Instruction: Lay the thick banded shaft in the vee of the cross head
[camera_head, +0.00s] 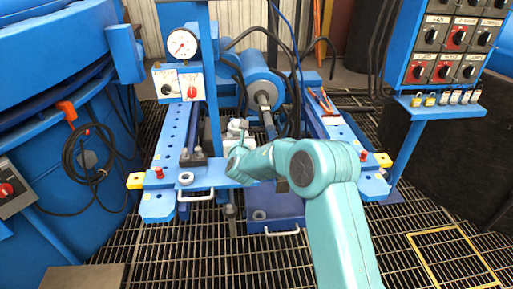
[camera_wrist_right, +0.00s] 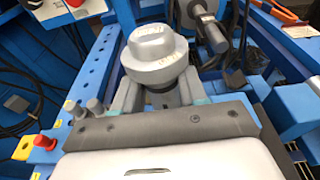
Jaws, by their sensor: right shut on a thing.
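My right gripper (camera_head: 237,150) is at the end of the teal arm, above the blue front cross beam (camera_head: 212,176) of the press. In the right wrist view its grey fingers (camera_wrist_right: 157,98) are shut on a thick grey round piece (camera_wrist_right: 155,58), which has a raised block on its end and faint marks. I take this piece for the shaft; its bands cannot be made out. In the head view a grey-white part of it (camera_head: 238,127) shows just past the gripper, and my arm hides the rest. The vee cannot be made out clearly. My left gripper is not in view.
The blue ram (camera_head: 258,80) with its rod points at the frame from behind. Blue drilled rails (camera_head: 175,135) flank the middle. A dial gauge (camera_head: 182,43) stands at left on a post. Cables hang behind. A blue tray (camera_head: 275,207) lies below the beam.

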